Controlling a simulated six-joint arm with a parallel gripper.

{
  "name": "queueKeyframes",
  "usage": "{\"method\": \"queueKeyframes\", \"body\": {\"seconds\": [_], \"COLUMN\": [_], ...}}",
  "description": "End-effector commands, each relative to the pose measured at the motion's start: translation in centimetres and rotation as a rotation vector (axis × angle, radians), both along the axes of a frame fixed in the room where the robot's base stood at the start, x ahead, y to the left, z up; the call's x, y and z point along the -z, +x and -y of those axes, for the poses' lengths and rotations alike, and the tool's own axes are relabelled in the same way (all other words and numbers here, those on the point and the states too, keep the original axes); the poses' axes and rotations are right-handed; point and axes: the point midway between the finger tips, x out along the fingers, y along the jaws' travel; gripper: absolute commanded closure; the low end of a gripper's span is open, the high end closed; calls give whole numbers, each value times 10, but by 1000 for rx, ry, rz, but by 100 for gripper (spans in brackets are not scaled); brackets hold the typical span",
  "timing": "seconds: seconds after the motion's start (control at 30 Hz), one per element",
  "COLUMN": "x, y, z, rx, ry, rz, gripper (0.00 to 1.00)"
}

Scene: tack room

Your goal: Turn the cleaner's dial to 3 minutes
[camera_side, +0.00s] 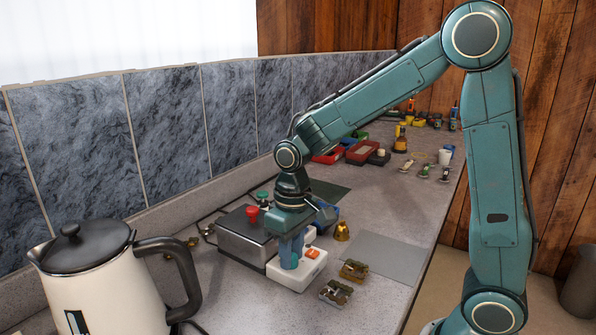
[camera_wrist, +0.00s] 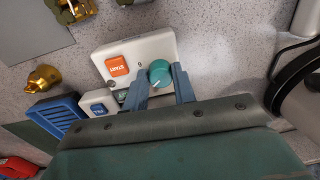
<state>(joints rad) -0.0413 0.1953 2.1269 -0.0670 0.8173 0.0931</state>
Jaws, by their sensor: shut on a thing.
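The cleaner's white control panel (camera_wrist: 128,52) has an orange START button (camera_wrist: 117,66) and a round teal dial (camera_wrist: 160,72). A small mark like a 0 is printed beside the dial. A pale pointer line on the dial runs toward the lower left in the wrist view; other scale marks are hidden or too small to read. My gripper (camera_wrist: 158,80) is shut on the dial, with one blue-grey finger on each side. In the side view my gripper (camera_side: 291,252) points down onto the white panel (camera_side: 298,273), beside the orange button (camera_side: 312,253); the fingers hide the dial there.
A grey metal box (camera_side: 240,239) with red and green knobs stands behind the panel. A brass bell (camera_side: 342,232), brass buckles (camera_side: 353,270) and a grey mat (camera_side: 383,253) lie to the right. A cream kettle (camera_side: 105,285) stands front left.

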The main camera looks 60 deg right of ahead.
Motion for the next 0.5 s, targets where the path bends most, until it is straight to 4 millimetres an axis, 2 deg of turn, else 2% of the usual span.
{"method": "queueKeyframes", "body": {"seconds": [0.5], "x": [-2], "y": [1], "z": [-1], "rx": [64], "ry": [1], "rz": [6], "gripper": [96]}}
